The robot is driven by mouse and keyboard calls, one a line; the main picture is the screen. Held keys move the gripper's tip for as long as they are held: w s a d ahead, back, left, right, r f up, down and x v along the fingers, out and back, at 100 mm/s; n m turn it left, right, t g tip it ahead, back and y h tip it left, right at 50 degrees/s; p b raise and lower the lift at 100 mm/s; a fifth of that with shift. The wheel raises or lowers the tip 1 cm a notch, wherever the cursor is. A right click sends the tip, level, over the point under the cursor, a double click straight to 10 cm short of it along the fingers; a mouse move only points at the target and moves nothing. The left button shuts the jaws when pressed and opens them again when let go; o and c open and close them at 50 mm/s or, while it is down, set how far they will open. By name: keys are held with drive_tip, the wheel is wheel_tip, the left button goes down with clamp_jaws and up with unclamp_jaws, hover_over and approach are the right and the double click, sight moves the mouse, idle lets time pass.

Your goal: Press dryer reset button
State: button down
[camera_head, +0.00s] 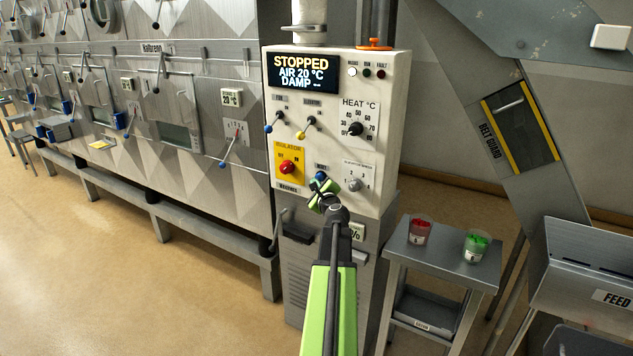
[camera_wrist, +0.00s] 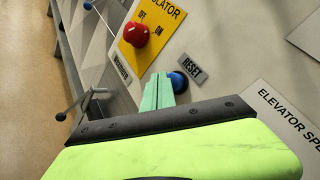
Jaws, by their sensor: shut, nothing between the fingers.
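The reset button is a small round blue button (camera_head: 320,176) on the white control panel (camera_head: 386,120) in the head view, under a small label. In the wrist view the blue button (camera_wrist: 178,81) sits beside the "RESET" label (camera_wrist: 192,69). My gripper (camera_head: 322,190) is shut and empty, with its green fingertips just below the button. The panel display (camera_head: 302,73) reads "STOPPED, AIR 20 °C, DAMP".
A red isolator knob (camera_head: 287,167) on a yellow plate lies up-left of the button. A grey elevator speed knob (camera_head: 355,184) is to its right. The heat dial (camera_head: 355,129) is above. A side table (camera_head: 440,262) with red and green cups stands at the right.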

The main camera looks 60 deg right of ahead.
drive_tip(key=shift+a, duration=0.35)
drive_tip(key=a, duration=0.5)
idle(0.3)
idle(0.6)
